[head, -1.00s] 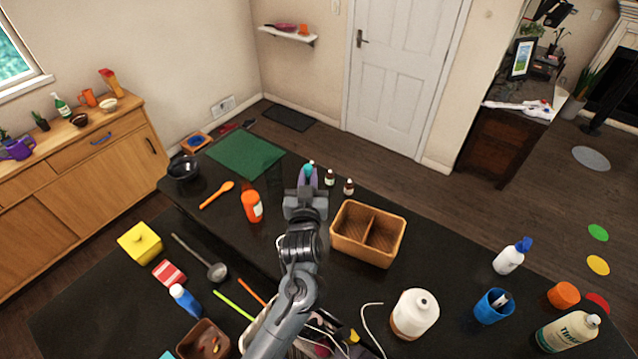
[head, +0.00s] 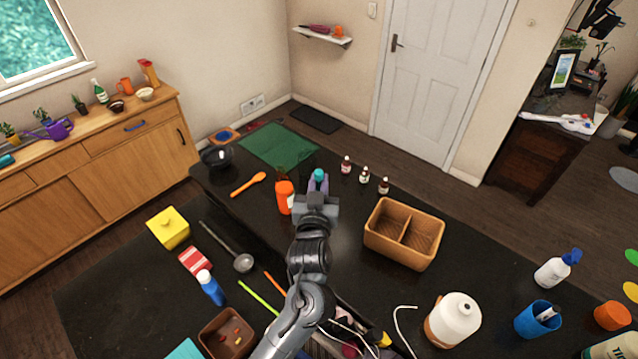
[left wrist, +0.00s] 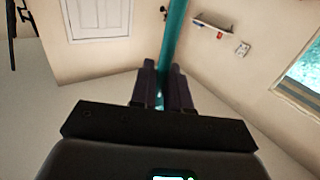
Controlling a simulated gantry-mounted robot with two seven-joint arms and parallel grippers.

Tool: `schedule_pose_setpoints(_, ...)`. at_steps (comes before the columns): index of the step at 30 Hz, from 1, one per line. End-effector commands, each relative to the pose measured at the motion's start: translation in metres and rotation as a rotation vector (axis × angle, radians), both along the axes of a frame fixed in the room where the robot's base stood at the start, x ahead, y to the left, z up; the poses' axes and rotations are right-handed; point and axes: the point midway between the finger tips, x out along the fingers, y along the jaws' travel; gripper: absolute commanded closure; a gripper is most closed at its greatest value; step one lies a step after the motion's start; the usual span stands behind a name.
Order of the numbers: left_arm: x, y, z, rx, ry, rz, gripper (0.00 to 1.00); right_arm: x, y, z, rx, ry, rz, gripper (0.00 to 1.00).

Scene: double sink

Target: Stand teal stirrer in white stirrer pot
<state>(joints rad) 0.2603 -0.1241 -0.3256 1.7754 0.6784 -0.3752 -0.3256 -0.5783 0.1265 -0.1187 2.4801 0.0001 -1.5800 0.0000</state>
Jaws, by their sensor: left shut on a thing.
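My left gripper (head: 318,186) is shut on the teal stirrer (head: 319,175), above the far part of the dark counter. In the left wrist view the stirrer (left wrist: 172,40) is a straight teal rod rising between the two dark fingers (left wrist: 164,78). In the head view mostly a rounded teal end shows above the gripper. The gripper appears just right of an orange bottle (head: 284,198); I cannot tell the gap in depth. I cannot make out the white stirrer pot in either view. My right gripper is not in view.
A two-compartment wicker basket (head: 372,232) stands right of my left arm. Several small dark bottles (head: 364,175) stand behind it. A green mat (head: 280,147), black bowl (head: 217,157) and orange spoon (head: 248,184) lie far left. A white jug (head: 458,318) stands front right.

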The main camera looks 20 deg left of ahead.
Motion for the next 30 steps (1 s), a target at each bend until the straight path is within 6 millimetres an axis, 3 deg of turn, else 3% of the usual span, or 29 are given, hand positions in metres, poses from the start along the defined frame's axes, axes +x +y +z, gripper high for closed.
schedule_pose_setpoints(15,0.000,0.000,-0.043,-0.001,-0.001,-0.001,1.00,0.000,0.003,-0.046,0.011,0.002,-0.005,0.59)
schedule_pose_setpoints(30,0.000,0.000,-0.081,0.001,0.000,0.000,1.00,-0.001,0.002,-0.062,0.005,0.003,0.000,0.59)
